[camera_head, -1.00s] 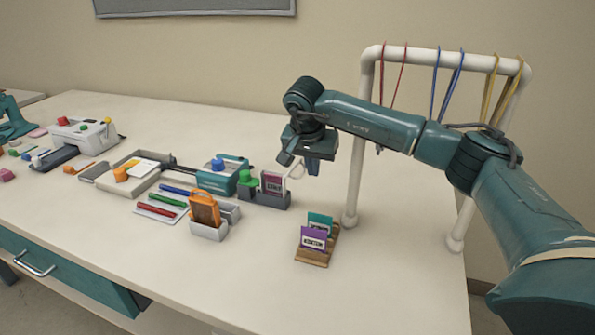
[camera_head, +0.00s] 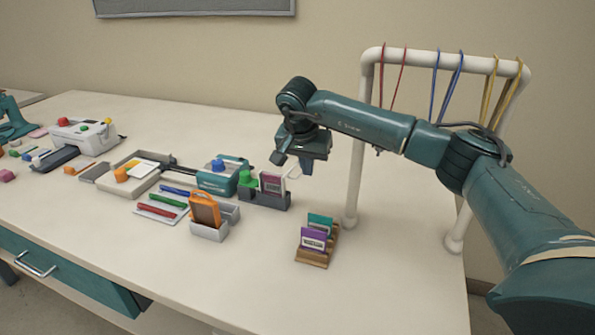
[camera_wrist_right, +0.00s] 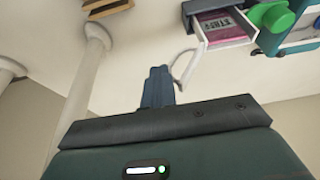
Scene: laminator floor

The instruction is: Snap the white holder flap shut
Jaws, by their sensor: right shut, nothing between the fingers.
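The white holder (camera_wrist_right: 222,43) shows in the right wrist view with a pink-and-dark printed card (camera_wrist_right: 218,24) in it. Its white flap (camera_wrist_right: 187,66) stands out as a thin bent loop on the near left side, apart from the card face. In the head view the card (camera_head: 271,184) stands in a dark grey stand, and the flap (camera_head: 294,171) is a small pale shape to its right, partly behind my gripper. My right gripper (camera_head: 291,163) is shut and empty, above and just right of the card. In the wrist view its fingertips (camera_wrist_right: 158,72) are beside the flap; contact is unclear.
A green knob (camera_head: 248,178) and a teal device (camera_head: 222,176) stand left of the card. A wooden card rack (camera_head: 314,258) is in front. A white pipe frame (camera_head: 354,180) with hanging coloured bands rises to the right.

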